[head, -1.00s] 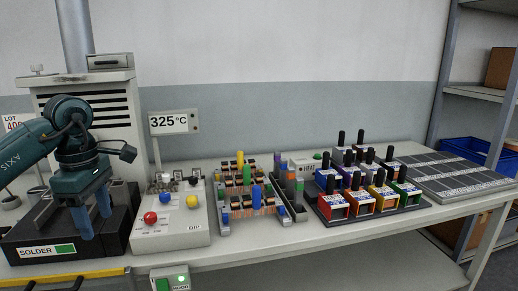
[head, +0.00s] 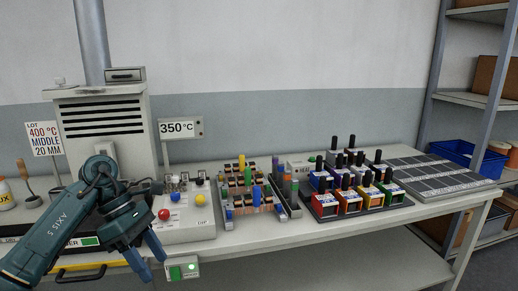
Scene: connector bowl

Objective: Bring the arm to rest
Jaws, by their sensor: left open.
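My left arm comes in from the lower left, in front of the bench. Its left gripper (head: 150,260) is open and empty, with blue fingers pointing down near the bench's front edge, left of the small box with a green light (head: 180,270). The gripper and forearm cover part of the solder station (head: 88,240). My right gripper is not in view.
A control box (head: 180,225) with red, yellow and blue knobs stands right of the gripper. Beyond it are a rack of coils (head: 245,195), coloured bins (head: 350,203) and grey panels (head: 440,178). A sign reads 350°C (head: 177,129). Floor space lies before the bench.

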